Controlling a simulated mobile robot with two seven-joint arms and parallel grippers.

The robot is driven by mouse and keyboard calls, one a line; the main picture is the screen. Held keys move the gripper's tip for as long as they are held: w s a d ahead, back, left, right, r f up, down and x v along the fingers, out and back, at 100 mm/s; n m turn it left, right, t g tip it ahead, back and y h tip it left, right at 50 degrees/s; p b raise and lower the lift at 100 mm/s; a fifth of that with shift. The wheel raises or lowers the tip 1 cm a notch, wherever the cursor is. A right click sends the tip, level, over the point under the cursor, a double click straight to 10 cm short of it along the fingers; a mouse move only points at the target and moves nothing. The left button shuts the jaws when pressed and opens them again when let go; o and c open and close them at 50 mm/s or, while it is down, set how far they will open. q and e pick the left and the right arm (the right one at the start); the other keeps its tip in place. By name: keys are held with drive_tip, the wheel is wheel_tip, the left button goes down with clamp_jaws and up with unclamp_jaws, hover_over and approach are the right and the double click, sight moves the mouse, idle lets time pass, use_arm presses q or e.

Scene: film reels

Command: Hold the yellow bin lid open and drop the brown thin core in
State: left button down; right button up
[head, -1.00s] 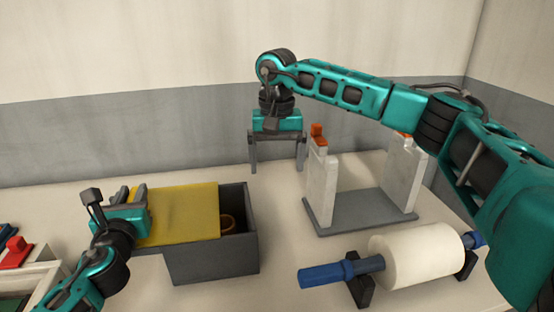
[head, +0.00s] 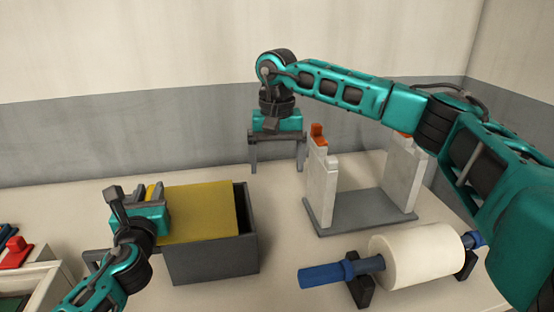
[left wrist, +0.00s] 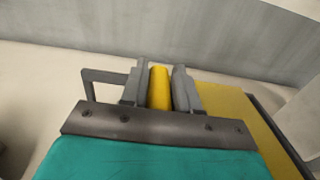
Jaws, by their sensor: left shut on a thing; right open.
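The yellow lid (head: 200,212) lies over most of the dark grey bin (head: 212,262) in the head view, leaving only a narrow strip open at its right side. My left gripper (head: 147,196) is at the lid's left end. In the left wrist view its fingers (left wrist: 160,88) are shut on a yellow part of the lid (left wrist: 235,112). My right gripper (head: 277,168) is open and empty, pointing down behind and to the right of the bin. The brown core cannot be seen now; the lid covers the bin's inside.
A grey stand with two white uprights (head: 322,180) is right of the bin. In front of it, a white roll (head: 418,257) sits on a blue shaft (head: 325,275) on dark supports. A tray with a red piece (head: 15,252) is at far left. Table is clear between bin and roll.

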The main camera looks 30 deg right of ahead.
use_arm(q)
drive_tip(key=shift+s+d, duration=0.25)
drive_tip(key=shift+d, duration=0.4)
drive_tip(key=shift+s+d, duration=0.25)
drive_tip(key=shift+d, duration=0.35)
drive_tip(key=c, duration=0.8)
unclamp_jaws()
drive_tip(key=shift+o, duration=0.2)
drive_tip(key=shift+s, duration=0.1)
drive_tip(key=v, duration=1.2)
drive_tip(key=shift+s+a, duration=0.25)
drive_tip(key=shift+s, duration=0.05)
drive_tip(key=shift+f, duration=0.1)
drive_tip(key=shift+s, duration=0.1)
